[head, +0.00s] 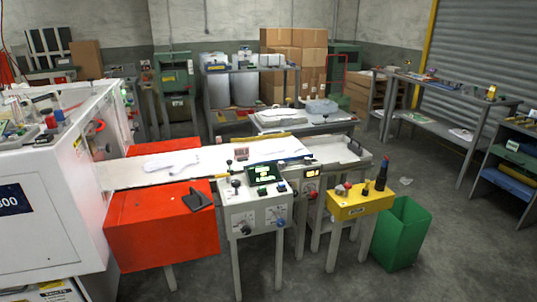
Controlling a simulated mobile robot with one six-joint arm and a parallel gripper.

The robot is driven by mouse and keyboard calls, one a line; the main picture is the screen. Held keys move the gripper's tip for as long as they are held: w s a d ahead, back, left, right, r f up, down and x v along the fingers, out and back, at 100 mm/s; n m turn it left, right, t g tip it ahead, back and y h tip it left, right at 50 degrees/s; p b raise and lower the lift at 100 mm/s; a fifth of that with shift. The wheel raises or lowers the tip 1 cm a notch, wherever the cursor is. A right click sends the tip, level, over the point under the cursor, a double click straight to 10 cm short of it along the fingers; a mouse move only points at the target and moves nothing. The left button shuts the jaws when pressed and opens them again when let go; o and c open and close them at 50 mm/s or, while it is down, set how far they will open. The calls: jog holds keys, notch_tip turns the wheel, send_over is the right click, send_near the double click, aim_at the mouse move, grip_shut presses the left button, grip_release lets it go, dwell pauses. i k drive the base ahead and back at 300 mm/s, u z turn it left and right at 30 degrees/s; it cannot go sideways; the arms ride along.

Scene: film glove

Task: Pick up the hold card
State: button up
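I cannot make out the hold card for certain in the head view. A flat pale sheet (462,134) lies on the lower shelf of the right bench, too small to read. A small white label or card (513,146) stands on the rack at the far right, also too small to read. White film or glove shapes (172,162) lie on the long white table in the middle. My gripper is not in view.
A white machine (50,210) fills the left. A red box (160,235), a grey control panel (258,215), a yellow control box (360,203) and a green bin (402,235) stand in front. Grey benches stand behind. Open concrete floor (455,235) lies at the right.

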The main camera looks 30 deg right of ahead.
aim_at(240, 153)
jog(key=z, duration=0.6)
jog(key=k, duration=0.95)
jog(key=u, duration=0.05)
jog(key=i, duration=0.85)
jog(key=z, duration=0.05)
